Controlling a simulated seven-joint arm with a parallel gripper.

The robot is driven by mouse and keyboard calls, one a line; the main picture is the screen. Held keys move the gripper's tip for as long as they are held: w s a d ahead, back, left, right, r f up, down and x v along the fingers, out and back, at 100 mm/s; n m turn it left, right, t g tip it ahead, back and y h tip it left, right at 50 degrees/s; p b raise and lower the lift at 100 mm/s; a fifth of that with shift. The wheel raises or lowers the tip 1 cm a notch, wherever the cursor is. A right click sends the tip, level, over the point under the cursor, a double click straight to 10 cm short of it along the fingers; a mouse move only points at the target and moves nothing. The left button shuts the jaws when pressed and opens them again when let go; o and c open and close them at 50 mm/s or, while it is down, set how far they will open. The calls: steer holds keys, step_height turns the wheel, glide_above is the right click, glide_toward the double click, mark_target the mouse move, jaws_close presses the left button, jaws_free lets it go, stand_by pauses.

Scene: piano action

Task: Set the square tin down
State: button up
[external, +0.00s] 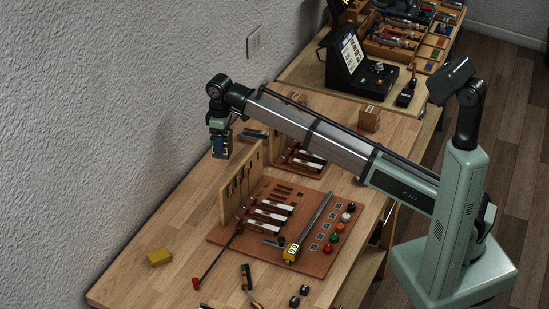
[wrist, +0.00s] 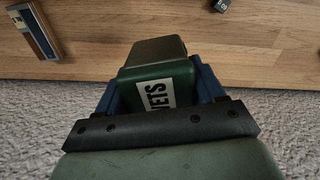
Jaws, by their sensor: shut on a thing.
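The square tin (wrist: 158,88) is green, with a white label on which the letters "VETS" show in the wrist view. Its darker body extends beyond the labelled face. My gripper (wrist: 157,78) is shut on it, with one blue finger on each side. In the external view my gripper (external: 221,146) hangs at the far left part of the workbench, near the wall. The tin cannot be made out clearly there behind the fingers. The wrist view shows bench wood beyond the tin; whether the tin touches the bench, I cannot tell.
An upright wooden panel (external: 239,190) stands in front of my gripper, beside a brown board (external: 228,243) with piano-action parts. A yellow block (external: 160,257) lies at the near left. The wall (external: 120,110) is close behind. A small dark block (wrist: 221,5) shows in the wrist view.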

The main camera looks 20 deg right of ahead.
steer(key=shift+m, duration=1.1)
steer(key=shift+f, duration=5.05)
steer(key=o, duration=1.2)
steer(key=shift+f, duration=0.1)
steer(key=shift+o, duration=0.2)
step_height(320, 180, up, 12)
steer(key=shift+r, duration=0.15)
